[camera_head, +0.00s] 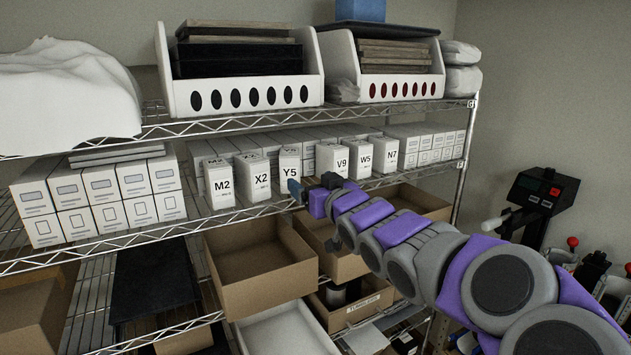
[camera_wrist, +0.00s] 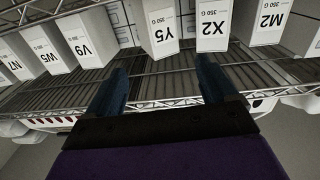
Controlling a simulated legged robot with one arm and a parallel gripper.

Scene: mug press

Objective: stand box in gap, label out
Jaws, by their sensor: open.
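A row of white labelled boxes stands upright on the middle wire shelf, labels facing out: M2 (camera_head: 220,184), X2 (camera_head: 253,177), Y5 (camera_head: 289,172), V9 (camera_head: 332,160), W5 (camera_head: 361,158) and N7 (camera_head: 386,155). A gap shows between Y5 and V9; in the wrist view, which is upside down, it lies between Y5 (camera_wrist: 163,32) and V9 (camera_wrist: 91,42). My gripper (camera_head: 297,190) is at the shelf front by Y5. It also shows in the wrist view (camera_wrist: 162,75), open and empty, its blue fingers apart below Y5 and X2 (camera_wrist: 213,27).
The shelf's wire front edge (camera_wrist: 150,103) runs close to my fingers. More white boxes (camera_head: 100,188) are stacked left. Open cardboard bins (camera_head: 262,262) sit below, and white bins (camera_head: 250,97) stand on the upper shelf. A press (camera_head: 535,195) stands at right.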

